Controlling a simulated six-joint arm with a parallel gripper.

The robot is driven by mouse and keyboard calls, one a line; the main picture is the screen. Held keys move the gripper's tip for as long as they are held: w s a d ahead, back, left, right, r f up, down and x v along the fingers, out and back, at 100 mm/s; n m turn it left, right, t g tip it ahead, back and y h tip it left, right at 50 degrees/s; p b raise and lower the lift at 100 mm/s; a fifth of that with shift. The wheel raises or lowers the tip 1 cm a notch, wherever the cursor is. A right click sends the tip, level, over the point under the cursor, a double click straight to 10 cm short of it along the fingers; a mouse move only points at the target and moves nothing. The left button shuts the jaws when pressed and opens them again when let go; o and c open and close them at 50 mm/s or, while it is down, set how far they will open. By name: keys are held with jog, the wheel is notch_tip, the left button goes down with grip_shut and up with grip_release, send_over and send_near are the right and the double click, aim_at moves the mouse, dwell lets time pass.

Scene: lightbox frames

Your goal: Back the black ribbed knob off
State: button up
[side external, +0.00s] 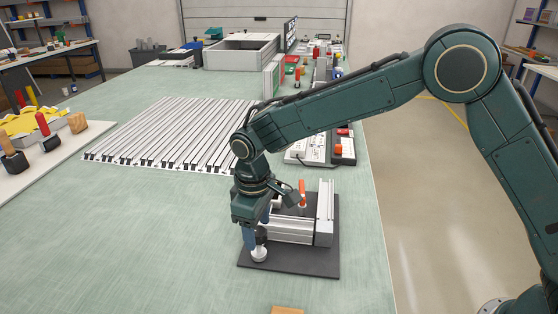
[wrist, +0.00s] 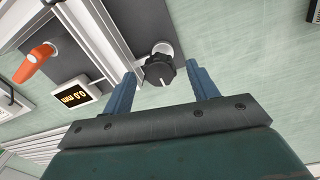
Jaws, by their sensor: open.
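The black ribbed knob (wrist: 159,70) shows in the wrist view, with a pale mark on its face and a round white piece (wrist: 163,48) behind it. My gripper (wrist: 164,78) is open, with one blue finger on each side of the knob; I cannot tell whether either finger touches it. In the side external view my gripper (side external: 259,243) points down at the front left of a dark base plate (side external: 290,262), just above the white round piece. The knob is mostly hidden there by the fingers.
An aluminium profile frame (side external: 325,205) stands on the plate, with an orange lever (side external: 302,192). A small display (wrist: 76,95) reads 0.0 mm. Grey slotted rails (side external: 170,135) lie behind to the left. A control box (side external: 340,148) stands behind.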

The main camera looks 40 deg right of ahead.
aim_at(261, 233)
notch_tip(261, 233, up, 13)
jog(key=shift+s+a, duration=0.2)
jog(key=shift+a, duration=0.1)
jog(key=shift+r, duration=0.1)
dwell(0.4)
jog(key=s+d+r+m+t, duration=0.1)
jog(key=s+d+r+m, duration=0.1)
jog(key=s+d+r, duration=0.5)
jog(key=s+d+r+m+t, duration=0.2)
jog(key=s+d, duration=0.3)
jog(key=d, duration=0.4)
jog(key=s+d+f+m+t, duration=0.1)
jog(key=s+d, duration=0.3)
jog(key=s, duration=0.4)
jog(key=s+d+f+m+t, duration=0.1)
jog(key=s+d+f+m, duration=0.1)
jog(key=s, duration=0.6)
jog(key=shift+s+d+f, duration=0.25)
jog(key=shift+d+f, duration=0.45)
jog(key=shift+d, duration=0.25)
